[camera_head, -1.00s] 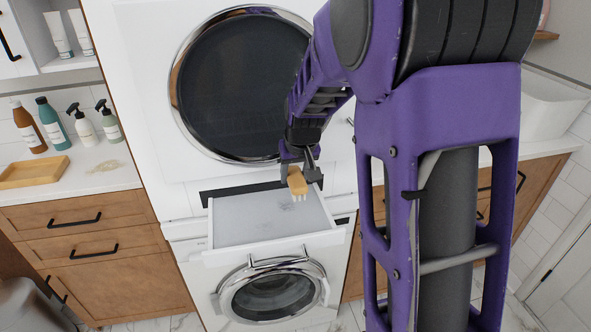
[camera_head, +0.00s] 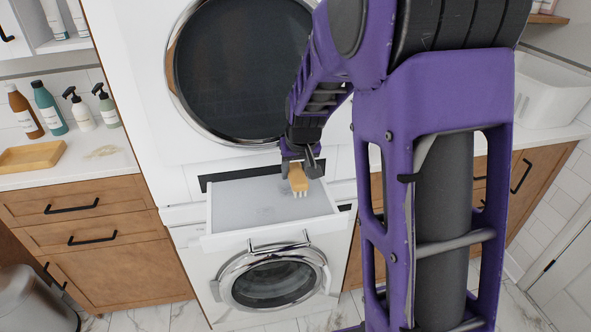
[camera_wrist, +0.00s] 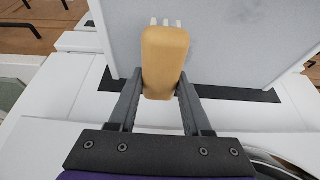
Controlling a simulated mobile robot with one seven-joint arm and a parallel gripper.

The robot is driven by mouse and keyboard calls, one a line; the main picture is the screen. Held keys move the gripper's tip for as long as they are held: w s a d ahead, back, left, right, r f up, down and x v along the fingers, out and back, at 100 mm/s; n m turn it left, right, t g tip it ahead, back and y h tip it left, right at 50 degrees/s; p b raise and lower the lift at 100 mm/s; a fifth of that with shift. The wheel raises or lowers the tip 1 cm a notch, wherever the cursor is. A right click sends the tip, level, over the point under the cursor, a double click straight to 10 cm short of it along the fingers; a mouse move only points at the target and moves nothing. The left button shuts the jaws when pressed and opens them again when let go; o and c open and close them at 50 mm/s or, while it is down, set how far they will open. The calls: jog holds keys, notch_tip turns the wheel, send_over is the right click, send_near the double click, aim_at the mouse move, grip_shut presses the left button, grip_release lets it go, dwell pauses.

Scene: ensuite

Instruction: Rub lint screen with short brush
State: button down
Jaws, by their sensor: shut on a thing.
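The short brush (camera_head: 298,179) has a tan wooden body and pale bristles. My gripper (camera_head: 300,168) is shut on it, and the bristles point down. In the wrist view the brush (camera_wrist: 164,62) sits between both fingers of my gripper (camera_wrist: 160,92), with bristle tips showing past its far end. The lint screen (camera_head: 240,202) is the pale grey panel in the pulled-out drawer between the two machines; it also shows in the wrist view (camera_wrist: 235,45). I cannot tell whether the bristles touch the screen.
The dryer door (camera_head: 240,75) is above the drawer and the washer door (camera_head: 272,283) below. A counter at left holds several bottles (camera_head: 48,108), a wooden tray (camera_head: 32,156) and a lint clump (camera_head: 103,152). A white basin (camera_head: 550,90) stands at right.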

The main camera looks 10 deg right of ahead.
jog(key=shift+f+b, duration=0.8)
jog(key=shift+f, duration=0.15)
